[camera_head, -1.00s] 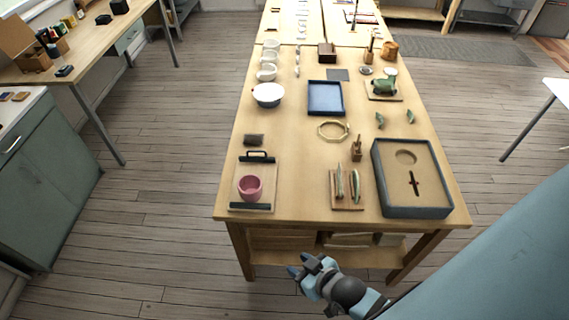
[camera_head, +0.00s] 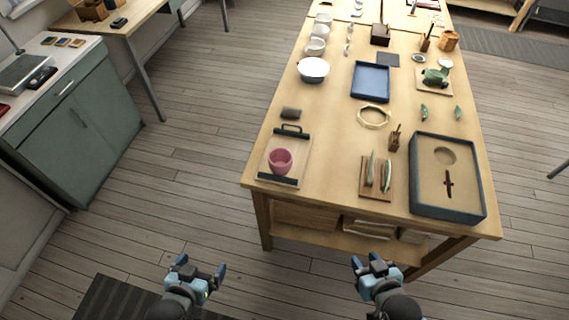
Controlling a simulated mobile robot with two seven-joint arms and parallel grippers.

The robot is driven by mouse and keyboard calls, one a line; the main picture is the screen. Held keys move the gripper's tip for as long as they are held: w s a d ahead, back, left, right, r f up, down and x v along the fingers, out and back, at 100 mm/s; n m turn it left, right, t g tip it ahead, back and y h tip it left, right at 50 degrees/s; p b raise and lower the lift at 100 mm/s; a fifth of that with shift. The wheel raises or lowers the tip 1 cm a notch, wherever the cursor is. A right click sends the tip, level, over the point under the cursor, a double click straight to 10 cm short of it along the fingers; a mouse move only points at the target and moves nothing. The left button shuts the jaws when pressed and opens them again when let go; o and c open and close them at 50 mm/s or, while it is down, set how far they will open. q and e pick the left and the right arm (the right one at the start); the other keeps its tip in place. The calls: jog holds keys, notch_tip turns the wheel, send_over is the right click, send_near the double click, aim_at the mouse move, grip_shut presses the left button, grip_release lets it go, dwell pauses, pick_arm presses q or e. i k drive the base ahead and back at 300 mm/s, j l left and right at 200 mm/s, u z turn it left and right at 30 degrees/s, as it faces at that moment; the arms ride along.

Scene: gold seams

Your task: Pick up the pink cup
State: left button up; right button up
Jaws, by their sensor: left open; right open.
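The pink cup (camera_head: 280,161) stands upright on a small wooden board (camera_head: 301,146) with dark end strips and a dark handle, at the near left corner of the wooden table (camera_head: 330,130). My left gripper (camera_head: 198,269) is open and empty, in front of the table and below and left of the cup. My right gripper (camera_head: 367,264) is open and empty, in front of the table's near edge, below and right of the cup. Neither gripper touches anything.
A rack with green pieces (camera_head: 376,177) and a blue-grey box (camera_head: 415,203) lie right of the cup. A dark block (camera_head: 291,113) lies behind the board. A white bowl (camera_head: 313,70) and blue tray (camera_head: 370,82) stand farther back.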

aim_at(281, 163)
jog(key=l+z, duration=0.1)
jog(key=l, duration=0.3)
jog(key=i+l+z, duration=0.1)
jog(key=l, duration=0.3)
jog(key=i+l+z, duration=0.15)
jog(key=l, duration=0.3)
